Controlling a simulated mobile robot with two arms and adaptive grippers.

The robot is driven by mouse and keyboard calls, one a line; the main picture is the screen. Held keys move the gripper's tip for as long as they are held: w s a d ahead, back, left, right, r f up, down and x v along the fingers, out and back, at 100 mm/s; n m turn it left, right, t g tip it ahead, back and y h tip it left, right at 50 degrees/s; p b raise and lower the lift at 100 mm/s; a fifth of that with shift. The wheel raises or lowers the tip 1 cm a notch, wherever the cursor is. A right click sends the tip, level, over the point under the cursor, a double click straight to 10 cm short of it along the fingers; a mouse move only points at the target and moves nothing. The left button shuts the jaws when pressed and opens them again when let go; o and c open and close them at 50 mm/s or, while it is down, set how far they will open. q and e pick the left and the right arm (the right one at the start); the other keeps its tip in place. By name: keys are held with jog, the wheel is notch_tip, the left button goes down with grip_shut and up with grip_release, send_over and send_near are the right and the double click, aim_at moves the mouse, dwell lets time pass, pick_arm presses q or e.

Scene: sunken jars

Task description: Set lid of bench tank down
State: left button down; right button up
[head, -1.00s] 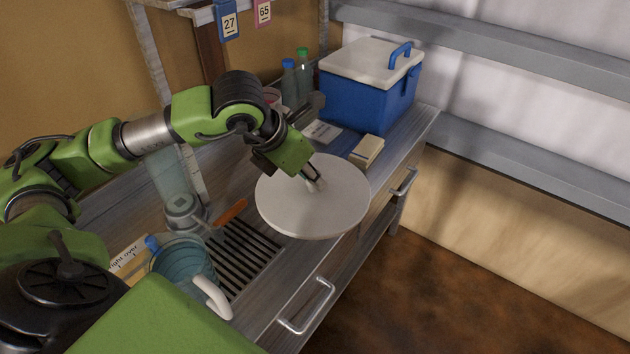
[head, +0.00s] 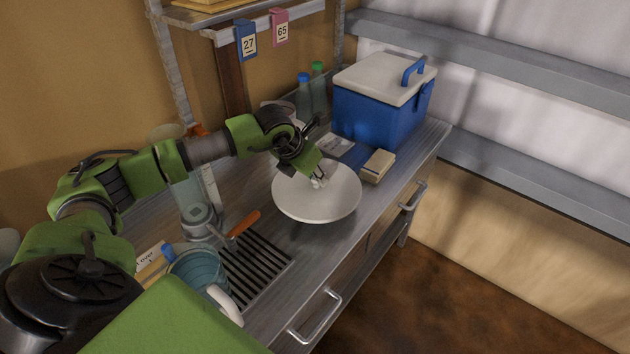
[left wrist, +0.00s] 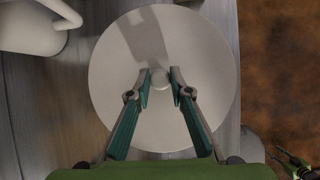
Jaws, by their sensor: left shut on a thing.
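The pale round lid (head: 335,205) is held level over the bench (head: 300,255), near its front edge. My left gripper (head: 318,180) is shut on the knob at the lid's middle. In the left wrist view the lid (left wrist: 120,110) fills the middle, with the fingertips (left wrist: 161,88) at the knob (left wrist: 160,77). A dark shadow shows under the lid's near rim. No tank opening shows; I cannot tell whether one lies hidden under the lid. A small green and black part at the wrist view's lower right may be my right gripper.
A blue cooler box (head: 375,118) stands at the far end, with a small tan block (head: 378,166) before it. A slotted drain (head: 250,270), an orange-handled tool (head: 245,223) and a blue jug (head: 195,268) are nearer. Bottles (head: 318,90) stand behind.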

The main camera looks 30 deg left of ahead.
aim_at(315, 184)
pick_arm(q)
jog(key=shift+w+a+f, duration=0.25)
jog(key=shift+w+f, duration=0.1)
jog(key=shift+f, duration=0.1)
notch_tip(315, 184, down, 2)
jog(key=shift+f+p, duration=0.1)
jog(key=shift+p, duration=0.7)
jog(key=shift+f, duration=0.5)
jog(key=c, duration=1.8)
grip_release()
jog(key=shift+c, duration=0.2)
jog(key=b+v, duration=0.3)
jog(key=v, duration=0.8)
jog(key=shift+s+r, duration=0.25)
jog(key=shift+r, duration=0.25)
